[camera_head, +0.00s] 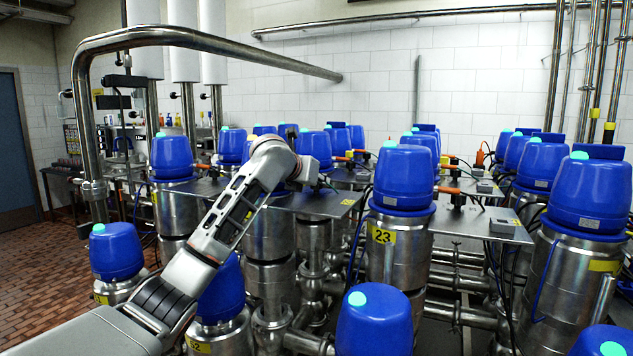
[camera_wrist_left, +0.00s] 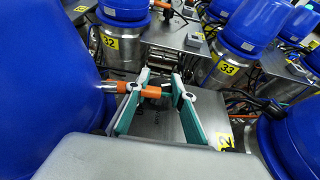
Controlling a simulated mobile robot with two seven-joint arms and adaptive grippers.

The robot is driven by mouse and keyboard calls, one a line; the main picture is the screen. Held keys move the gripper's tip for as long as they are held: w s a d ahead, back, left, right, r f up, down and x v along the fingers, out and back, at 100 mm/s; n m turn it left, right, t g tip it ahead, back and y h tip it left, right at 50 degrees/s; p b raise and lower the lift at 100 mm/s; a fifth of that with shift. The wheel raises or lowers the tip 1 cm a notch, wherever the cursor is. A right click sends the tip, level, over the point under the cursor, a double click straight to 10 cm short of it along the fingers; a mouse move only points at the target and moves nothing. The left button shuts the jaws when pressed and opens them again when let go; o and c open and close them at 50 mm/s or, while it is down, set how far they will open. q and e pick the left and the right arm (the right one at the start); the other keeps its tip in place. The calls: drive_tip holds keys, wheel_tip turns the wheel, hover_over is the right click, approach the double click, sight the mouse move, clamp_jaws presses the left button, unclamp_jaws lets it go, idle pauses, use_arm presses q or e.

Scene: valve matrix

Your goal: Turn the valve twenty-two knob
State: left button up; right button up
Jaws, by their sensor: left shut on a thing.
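My left gripper (camera_wrist_left: 161,82) has green-lined fingers and is shut on an orange knob (camera_wrist_left: 150,91), seen between them in the left wrist view. The knob sits on a thin metal stem beside a large blue valve cap (camera_wrist_left: 45,75). A yellow label (camera_wrist_left: 224,142) below right is partly cut off, showing a 2. In the head view my left arm reaches from the lower left to a grey plate (camera_head: 325,205) among the valves. The fingers and the held knob are hidden there behind my wrist. My right gripper is in neither view.
Steel valves with blue caps crowd around, one labelled 23 (camera_head: 381,236) to the right of my arm. Labels 32 (camera_wrist_left: 111,42) and 33 (camera_wrist_left: 229,68) show beyond the fingers. Black cables (camera_wrist_left: 240,98) hang at the right. A bent steel pipe (camera_head: 200,40) passes overhead.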

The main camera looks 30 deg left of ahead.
use_arm(q)
drive_tip(key=shift+a+m+h, duration=0.1)
drive_tip(key=shift+m+h, duration=0.5)
drive_tip(key=shift+h, duration=0.4)
drive_tip(key=o, duration=1.1)
drive_tip(key=v, duration=1.1)
drive_tip(key=shift+s+r, duration=0.15)
drive_tip(key=shift+s, duration=0.3)
